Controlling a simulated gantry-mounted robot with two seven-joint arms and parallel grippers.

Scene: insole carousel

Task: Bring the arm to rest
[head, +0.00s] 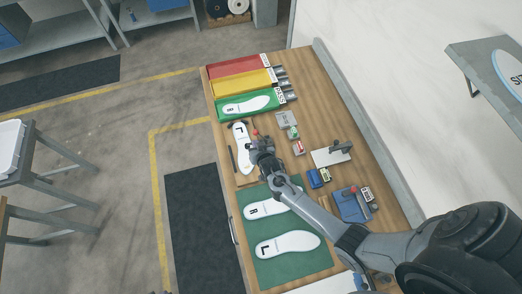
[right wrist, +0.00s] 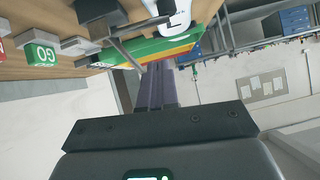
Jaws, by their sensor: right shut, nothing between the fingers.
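My right gripper (head: 258,138) is shut and empty above the wooden bench (head: 315,118), beside a white insole marked L (head: 240,147). The arm comes in from the lower right. In the right wrist view the dark fingers (right wrist: 157,92) are together with nothing between them. My left gripper is not in view. Two more white insoles, one marked R (head: 268,211) and one marked L (head: 288,243), lie on a green mat (head: 254,270). Another white insole (head: 247,106) lies in the green tray (head: 222,114).
A yellow tray (head: 222,86) and a red tray (head: 222,70) stand behind the green one. Small blocks, including a green GO block (right wrist: 41,54), a blue box (head: 353,208) and a stand on a white plate (head: 326,159) are on the bench's right side.

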